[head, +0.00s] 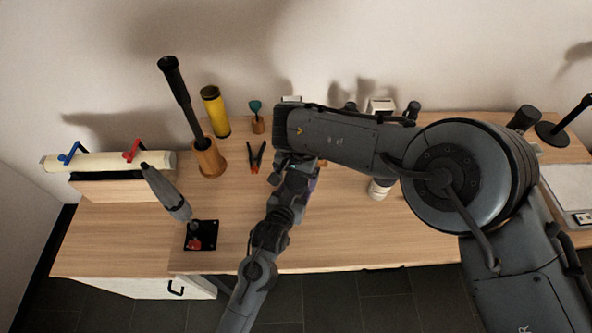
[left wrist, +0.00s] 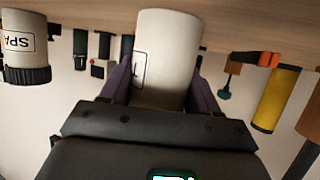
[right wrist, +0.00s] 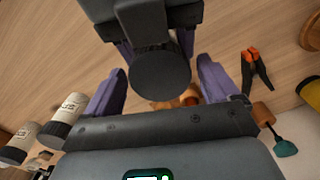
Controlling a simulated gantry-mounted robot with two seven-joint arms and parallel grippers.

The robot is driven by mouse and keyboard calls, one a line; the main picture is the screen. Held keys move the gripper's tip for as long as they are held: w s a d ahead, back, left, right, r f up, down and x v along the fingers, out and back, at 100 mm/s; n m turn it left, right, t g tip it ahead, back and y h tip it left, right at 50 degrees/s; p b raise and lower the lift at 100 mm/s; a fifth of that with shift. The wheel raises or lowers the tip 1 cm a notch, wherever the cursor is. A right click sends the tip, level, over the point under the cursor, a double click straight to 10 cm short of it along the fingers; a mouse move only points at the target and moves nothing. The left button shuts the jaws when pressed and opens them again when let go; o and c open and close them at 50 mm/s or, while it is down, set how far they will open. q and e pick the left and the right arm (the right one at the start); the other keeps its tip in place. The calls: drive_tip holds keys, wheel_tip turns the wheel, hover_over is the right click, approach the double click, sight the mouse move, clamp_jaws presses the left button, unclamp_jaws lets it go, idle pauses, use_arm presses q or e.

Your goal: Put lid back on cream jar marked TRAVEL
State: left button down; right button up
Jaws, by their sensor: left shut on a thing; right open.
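My left gripper (left wrist: 158,72) is shut on a white jar (left wrist: 168,45). Its label shows only an edge and a letter like T; the jar's upper end is hidden behind the gripper. In the right wrist view a dark round disc (right wrist: 160,78), like a lid, shows by the left gripper's purple fingers. My right gripper (right wrist: 162,70) is open, its fingers apart on either side of the disc. I cannot tell whether the disc is seated on the jar. In the head view both grippers are largely hidden behind my right arm.
A jar marked SPA (left wrist: 22,50) with a black lid stands nearby. Two lidded jars (right wrist: 70,106) show in the right wrist view. Pliers (head: 256,158), a yellow cylinder (head: 215,112) and a wooden holder (head: 208,158) stand left. The front middle of the table (head: 340,235) is clear.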

drive_tip(key=shift+f, duration=0.25)
drive_tip(key=shift+c, duration=0.3)
drive_tip(key=c, duration=1)
drive_tip(key=m, duration=0.3)
drive_tip(key=o, duration=1.2)
drive_tip(key=shift+c, duration=0.2)
